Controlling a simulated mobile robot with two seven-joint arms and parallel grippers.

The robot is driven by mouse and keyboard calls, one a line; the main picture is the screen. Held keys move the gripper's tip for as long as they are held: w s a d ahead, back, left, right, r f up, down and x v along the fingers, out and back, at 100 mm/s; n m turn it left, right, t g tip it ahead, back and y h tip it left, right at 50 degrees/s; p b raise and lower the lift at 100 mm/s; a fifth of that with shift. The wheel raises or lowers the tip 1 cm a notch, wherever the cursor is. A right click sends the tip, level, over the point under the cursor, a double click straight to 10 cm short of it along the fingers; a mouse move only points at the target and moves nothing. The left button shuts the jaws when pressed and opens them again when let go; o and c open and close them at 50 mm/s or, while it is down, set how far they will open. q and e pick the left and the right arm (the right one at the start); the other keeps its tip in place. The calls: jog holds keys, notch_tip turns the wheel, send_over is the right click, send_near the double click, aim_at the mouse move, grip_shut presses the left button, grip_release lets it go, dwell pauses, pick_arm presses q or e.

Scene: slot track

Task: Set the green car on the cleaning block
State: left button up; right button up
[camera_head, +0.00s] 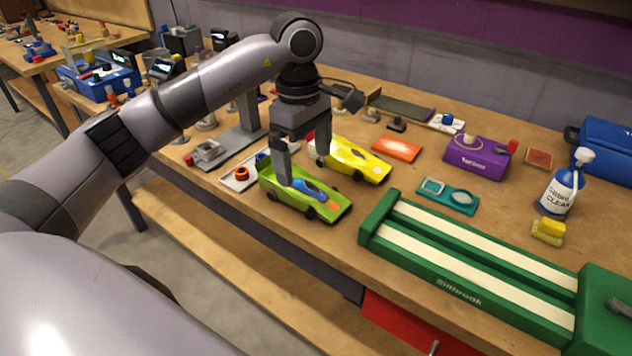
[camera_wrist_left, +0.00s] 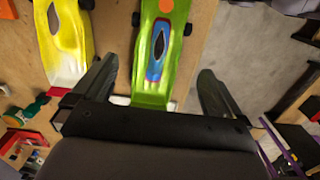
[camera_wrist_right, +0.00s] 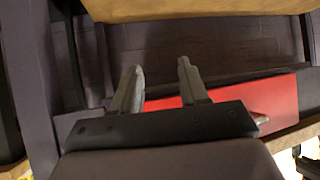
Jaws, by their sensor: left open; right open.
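The green car (camera_head: 330,209) with a blue-and-red cockpit stands on the workbench near its front edge. My left gripper (camera_head: 302,160) is open over the car's rear. In the left wrist view the green car (camera_wrist_left: 158,60) lies between the open fingers (camera_wrist_left: 158,88), with a gap on each side. A yellow block (camera_head: 547,231) lies beside the cleaner bottle (camera_head: 560,192); I cannot tell if it is the cleaning block. My right gripper (camera_wrist_right: 160,78) is open and empty, facing a red panel (camera_wrist_right: 235,97); it is not visible in the head view.
A yellow car (camera_head: 355,162) stands just behind the green car. A teal tray (camera_head: 448,196) lies to the right, before a purple toolbox (camera_head: 478,158). A long green track box (camera_head: 440,280) fills the front right. A grey stand (camera_head: 210,153) is at the left.

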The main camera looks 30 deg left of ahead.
aim_at(303, 180)
pick_arm(q)
jog(key=shift+w+a+r+y, duration=0.15)
jog(key=shift+w+a+y, duration=0.15)
jog(key=shift+w+a, duration=0.15)
jog(key=shift+a, duration=0.1)
jog(key=f, duration=0.6)
jog(key=shift+s+d+f, duration=0.25)
jog(key=shift+s+f, duration=0.05)
jog(key=shift+f, duration=0.1)
jog(key=c, duration=1.2)
